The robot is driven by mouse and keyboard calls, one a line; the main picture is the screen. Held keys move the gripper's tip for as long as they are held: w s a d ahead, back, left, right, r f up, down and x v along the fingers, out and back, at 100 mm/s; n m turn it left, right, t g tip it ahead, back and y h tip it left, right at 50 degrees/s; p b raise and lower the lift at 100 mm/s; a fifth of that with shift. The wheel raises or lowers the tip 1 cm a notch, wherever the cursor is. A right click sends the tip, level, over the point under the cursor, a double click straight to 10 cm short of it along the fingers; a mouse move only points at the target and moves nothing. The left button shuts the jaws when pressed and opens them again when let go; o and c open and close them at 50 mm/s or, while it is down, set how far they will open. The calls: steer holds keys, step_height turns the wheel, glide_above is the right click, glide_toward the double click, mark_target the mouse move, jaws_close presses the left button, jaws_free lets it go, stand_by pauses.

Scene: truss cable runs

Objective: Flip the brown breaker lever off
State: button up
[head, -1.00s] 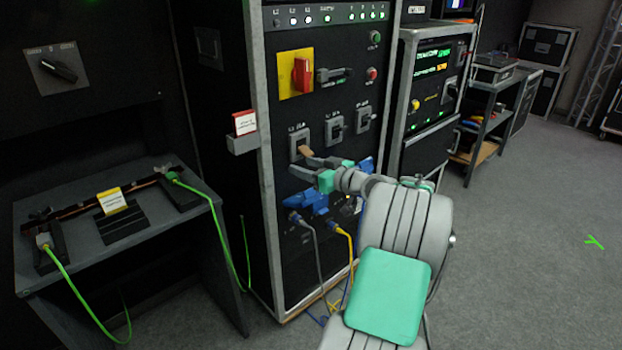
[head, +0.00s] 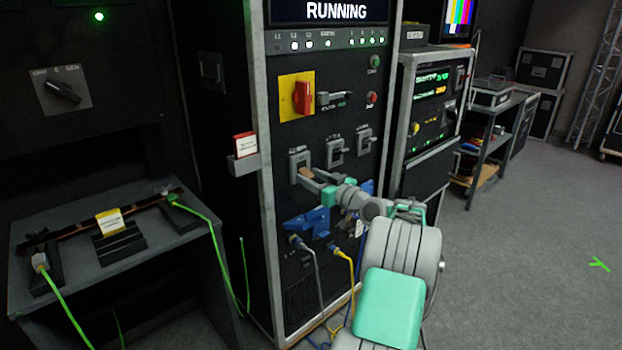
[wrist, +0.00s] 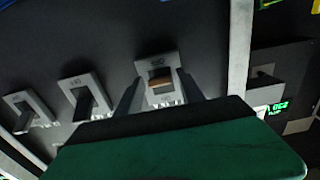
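The brown breaker lever (head: 306,172) is on the leftmost of three breakers on the black rack's front panel. It also shows in the wrist view as a brown block (wrist: 160,79) in its light grey frame. My gripper (head: 301,175) is at this breaker, with its fingers spread. In the wrist view my gripper (wrist: 158,92) has one finger on each side of the lever, with gaps visible, so it is open and holds nothing. Whether a fingertip touches the panel I cannot tell. My green gripper body hides the lower part of the wrist view.
Two breakers with dark levers (head: 336,152) (head: 364,141) sit to the right. Above are a red rotary handle (head: 302,98) on a yellow plate and a display reading RUNNING (head: 336,11). Blue connectors (head: 308,228) with cables are below. A card holder (head: 244,160) projects at the left.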

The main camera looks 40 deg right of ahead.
jaws_close()
steer(key=shift+f, duration=0.1)
steer(key=f+b, duration=0.1)
steer(key=b, duration=0.2)
steer(key=shift+t, duration=0.3)
steer(key=shift+w+f+b, duration=0.1)
steer(key=shift+f+b, duration=0.1)
steer(key=shift+b, duration=0.8)
steer(key=shift+t+b, duration=0.4)
steer(key=shift+b, duration=0.3)
steer(key=shift+r+t+b, duration=0.2)
steer(key=shift+t+b, duration=0.1)
steer(key=shift+b, duration=0.3)
steer(key=shift+r, duration=0.15)
